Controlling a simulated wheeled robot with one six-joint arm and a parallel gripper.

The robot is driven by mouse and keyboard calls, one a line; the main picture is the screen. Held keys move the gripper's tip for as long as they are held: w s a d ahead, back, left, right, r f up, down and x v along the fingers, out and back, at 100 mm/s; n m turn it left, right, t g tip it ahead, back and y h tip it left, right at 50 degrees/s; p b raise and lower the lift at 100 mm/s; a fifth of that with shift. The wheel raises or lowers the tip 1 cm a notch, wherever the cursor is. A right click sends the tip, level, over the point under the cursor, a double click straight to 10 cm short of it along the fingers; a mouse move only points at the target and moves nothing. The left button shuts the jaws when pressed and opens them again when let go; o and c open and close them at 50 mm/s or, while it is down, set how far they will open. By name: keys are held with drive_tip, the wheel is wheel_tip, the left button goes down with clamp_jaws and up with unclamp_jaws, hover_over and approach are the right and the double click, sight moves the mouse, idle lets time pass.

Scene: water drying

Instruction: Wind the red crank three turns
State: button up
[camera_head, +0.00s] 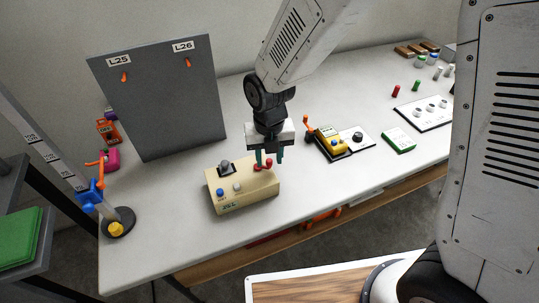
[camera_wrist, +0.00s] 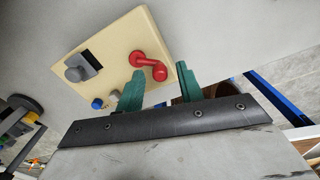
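The red crank (camera_head: 263,166) is on the top of a beige box (camera_head: 242,193) standing on the white table. In the wrist view the crank (camera_wrist: 148,62) has a round hub at one end and a round knob at the other. My gripper (camera_head: 269,160) points down over the crank side of the box. Its two teal fingers are apart, and in the wrist view the crank's knob appears between the fingertips (camera_wrist: 160,76). I see no finger clearly pressing on the knob; contact cannot be told.
The box also carries a blue button (camera_head: 220,192), a pale button (camera_head: 237,187) and a grey knob (camera_head: 224,166). A grey panel (camera_head: 160,105) stands behind left. A yellow device (camera_head: 332,142) lies to the right. The table in front of the box is clear.

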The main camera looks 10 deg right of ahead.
clamp_jaws()
drive_tip(key=shift+m, duration=0.3)
